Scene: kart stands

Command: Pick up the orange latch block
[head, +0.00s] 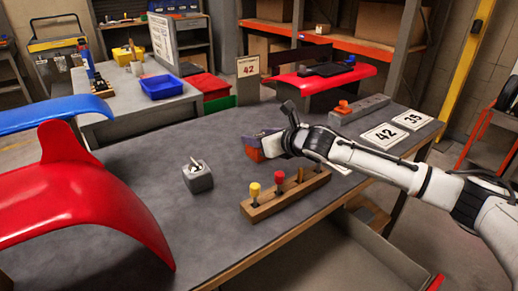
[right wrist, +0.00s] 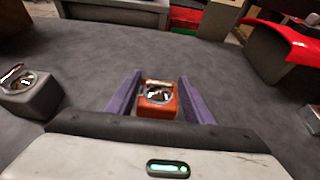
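The orange latch block (right wrist: 157,108) is a small red-orange block with a round metal piece on top. In the right wrist view it stands between the two purple fingers of my right gripper (right wrist: 160,97), which are open around it, with a narrow gap showing at the right. My left gripper is not in view.
A grey latch block (head: 198,178) stands left of the gripper. A wooden rack (head: 284,197) with coloured-handled tools lies in front. A red curved panel (head: 75,195) covers the table's left. A grey bar (head: 362,109) and number cards (head: 385,134) lie at right.

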